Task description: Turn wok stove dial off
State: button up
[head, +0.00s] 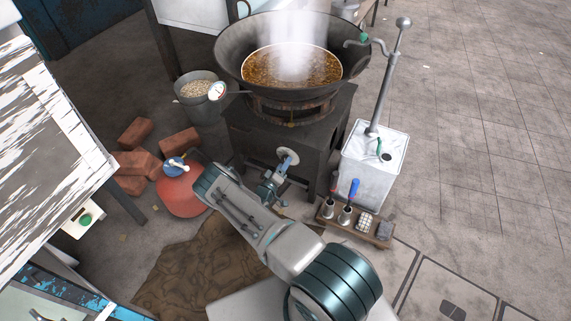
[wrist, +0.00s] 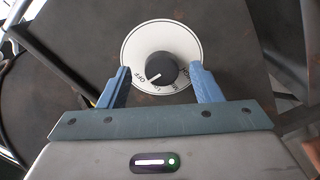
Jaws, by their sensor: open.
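The stove dial (wrist: 161,68) is a dark round knob on a white plate with printed lettering, including "OFF". Its white mark points to the lower left, close to the "OFF" lettering. The dial also shows in the head view (head: 288,156) on the front of the dark stove (head: 270,130). My gripper (wrist: 160,85) is open, with one blue finger on each side of the knob's lower part. I cannot tell whether the fingers touch it. The wok (head: 232,62) sits on the stove, full of brown, steaming contents.
A red gas cylinder (head: 182,195) and bricks (head: 135,133) stand left of the stove. A metal canister (head: 372,165) with a pump and a small wooden tray (head: 330,221) of tools stand to the right. Paved floor (head: 480,130) lies clear at the far right.

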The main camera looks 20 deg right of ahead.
jog(key=p+v, duration=0.2)
jog(key=v, duration=1)
jog(key=shift+s+a, duration=0.15)
jog(key=shift+s, duration=0.2)
jog(key=shift+r, duration=0.15)
jog(key=s+r+m+g+y+p, duration=0.15)
jog(key=r+g+p, duration=0.25)
jog(key=r, duration=0.9)
jog(key=s+d+r+m+g+y+p, duration=0.1)
jog(key=s+r+m+g+p, duration=0.3)
jog(key=r, duration=1)
jog(key=w+r+m+g+y+p, duration=0.1)
jog(key=r+g+p, duration=0.3)
jog(key=r, duration=0.9)
jog(key=s+a+r+n+t+y+p, duration=0.1)
jog(key=s+a+r+y+p, duration=0.1)
jog(key=s+r, duration=0.4)
jog(key=s+a+r+n+t+y+p, duration=0.1)
jog(key=s+r, duration=0.6)
jog(key=r, duration=0.8)
jog(key=s+a+r+n+t+y+p, duration=0.1)
jog(key=s+a+r+n+y+p, duration=0.2)
jog(key=r, duration=0.8)
jog(key=s+a+y+p, duration=0.2)
jog(key=s+y+p, duration=0.2)
jog(key=shift+a+t+y, duration=0.2)
jog(key=shift+t+y, duration=0.15)
jog(key=shift+t, duration=0.05)
jog(key=shift+s, duration=0.1)
